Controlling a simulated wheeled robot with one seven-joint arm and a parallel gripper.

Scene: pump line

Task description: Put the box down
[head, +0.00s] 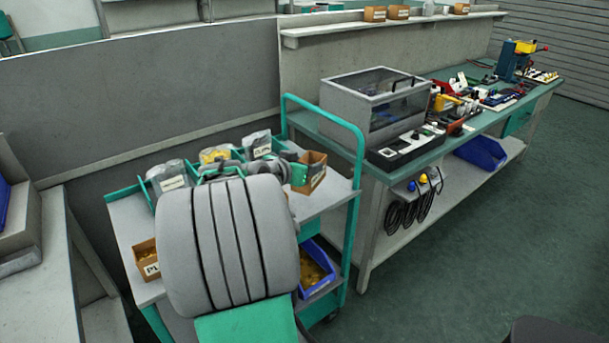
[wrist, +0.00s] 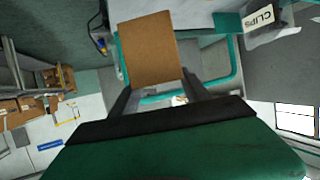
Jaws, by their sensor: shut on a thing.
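My gripper (head: 300,173) is shut on a small brown cardboard box (head: 315,166) with a white label. The box is over the right end of the trolley's grey top (head: 325,195); I cannot tell whether it touches the top. In the wrist view the plain brown face of the box (wrist: 150,50) shows between the two dark fingers (wrist: 158,95). My own arm hides much of the middle of the trolley top.
Bagged parts stand along the back of the trolley, among them a bag (head: 259,144) labelled CLIPS. Another labelled box (head: 147,260) is at its left. A blue bin (head: 315,268) is on the lower shelf. A green handle rail (head: 358,165) borders the right end, near the workbench (head: 470,125).

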